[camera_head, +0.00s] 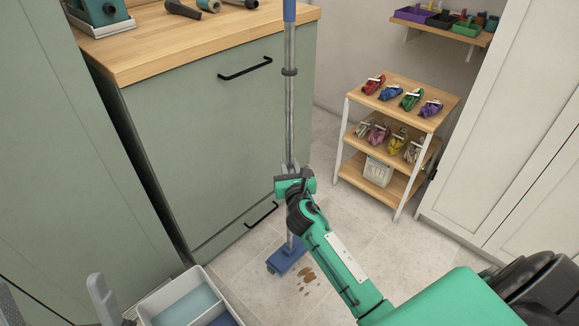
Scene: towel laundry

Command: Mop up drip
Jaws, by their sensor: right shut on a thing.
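A mop stands close to upright, with a grey handle (291,115) that is blue at the top and a flat blue head (287,257) on the tiled floor. A pale bucket (209,275) with blue-grey contents stands at the bottom left, partly cut off by the frame. I cannot make out my left gripper.
A green cabinet (215,140) with a wooden top stands close behind the mop. A wooden shelf cart (440,97) holding several coloured items stands at the right, near white doors (520,130). Open floor lies between the mop and the cart.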

